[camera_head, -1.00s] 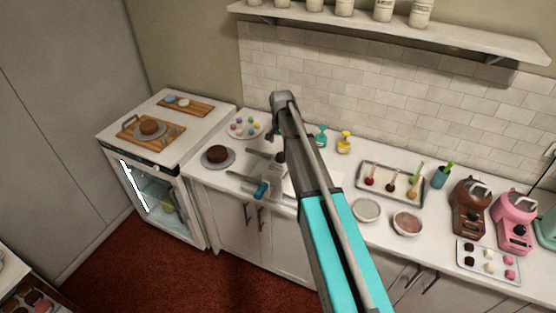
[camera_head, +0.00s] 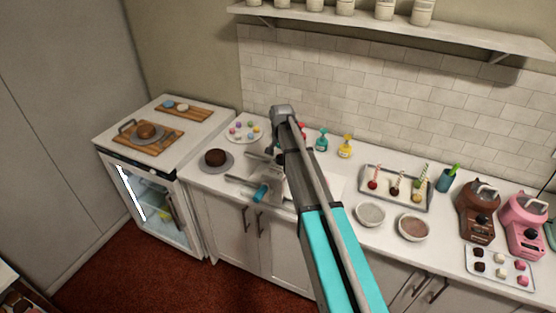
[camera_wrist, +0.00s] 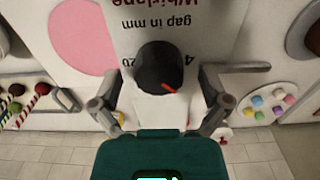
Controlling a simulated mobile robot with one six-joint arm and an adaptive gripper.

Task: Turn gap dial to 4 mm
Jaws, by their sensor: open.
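The gap dial (camera_wrist: 160,68) is a dark round knob with a red pointer in the wrist view. It sits on a white panel (camera_wrist: 215,25) with upside-down print reading "gap in mm". A "4" and a "20" show in part beside the dial; other marks are hidden. The red pointer lies towards the lower right of the knob in the picture. My gripper (camera_wrist: 160,80) is open, with one finger on each side of the dial; I cannot tell whether they touch it. In the head view my arm hides most of the gripper and the dial, near a machine with a teal handle (camera_head: 262,193).
A brown cake on a plate (camera_head: 216,160) and a plate of coloured balls (camera_head: 243,131) stand left of the machine. Small coloured bottles (camera_head: 345,146), a tray of cake pops (camera_head: 396,187) and bowls (camera_head: 371,214) stand to the right. A tiled wall is behind.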

